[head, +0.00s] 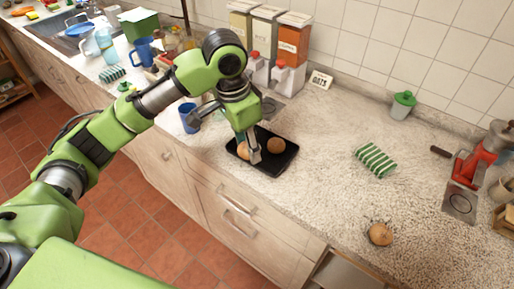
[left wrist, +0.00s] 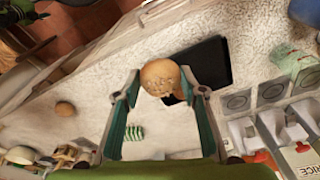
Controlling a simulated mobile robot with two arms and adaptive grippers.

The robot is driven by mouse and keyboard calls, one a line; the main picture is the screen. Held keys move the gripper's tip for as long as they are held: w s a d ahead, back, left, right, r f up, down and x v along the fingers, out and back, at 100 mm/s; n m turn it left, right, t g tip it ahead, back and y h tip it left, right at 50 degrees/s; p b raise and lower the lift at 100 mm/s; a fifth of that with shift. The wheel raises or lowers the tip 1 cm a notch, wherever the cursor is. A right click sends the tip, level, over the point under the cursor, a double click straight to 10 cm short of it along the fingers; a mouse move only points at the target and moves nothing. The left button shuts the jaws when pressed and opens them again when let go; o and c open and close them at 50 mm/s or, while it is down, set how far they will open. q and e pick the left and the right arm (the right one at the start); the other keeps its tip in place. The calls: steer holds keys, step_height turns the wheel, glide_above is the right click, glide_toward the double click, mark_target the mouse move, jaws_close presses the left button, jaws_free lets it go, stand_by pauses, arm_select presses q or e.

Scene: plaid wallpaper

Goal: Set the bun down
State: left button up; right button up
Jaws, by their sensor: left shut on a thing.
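My left gripper (head: 252,156) is shut on a round brown bun (head: 243,150) over the left part of a black tray (head: 272,168) on the counter. In the left wrist view the held bun (left wrist: 160,77) sits between the two fingers and overlaps the edge of the tray (left wrist: 212,62). I cannot tell whether it touches the tray. A second bun (head: 276,145) lies on the tray, right of my gripper. A third bun (head: 380,234) lies on the counter near the front edge, and it shows in the left wrist view (left wrist: 65,109). My right gripper is out of view.
A green striped cloth (head: 375,160) lies right of the tray. A blue mug (head: 189,118) stands to its left. Tall dispensers (head: 290,45) and an oats sign (head: 320,81) stand behind. A green-lidded jar (head: 402,105) is near the wall. The counter around the cloth is free.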

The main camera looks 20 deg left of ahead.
arm_select(q)
steer(key=w+f, duration=0.3)
steer(key=w+f+p, duration=0.1)
steer(key=w+f, duration=0.2)
steer(key=w, duration=0.1)
steer(key=shift+a, duration=0.1)
steer(key=shift+w+f+p, duration=0.3)
steer(key=shift+f, duration=0.2)
step_height(320, 180, down, 3)
steer(key=shift+w+p, duration=0.1)
steer(key=shift+p, duration=0.6)
steer(key=shift+f, duration=0.15)
steer(key=o, duration=0.8)
steer(key=shift+f, duration=0.15)
steer(key=shift+c, duration=0.2)
steer(key=o, duration=0.3)
steer(key=shift+o, duration=0.2)
step_height(320, 180, up, 12)
steer(key=s+a+b, duration=0.1)
steer(key=b, duration=0.1)
steer(key=shift+s, duration=0.2)
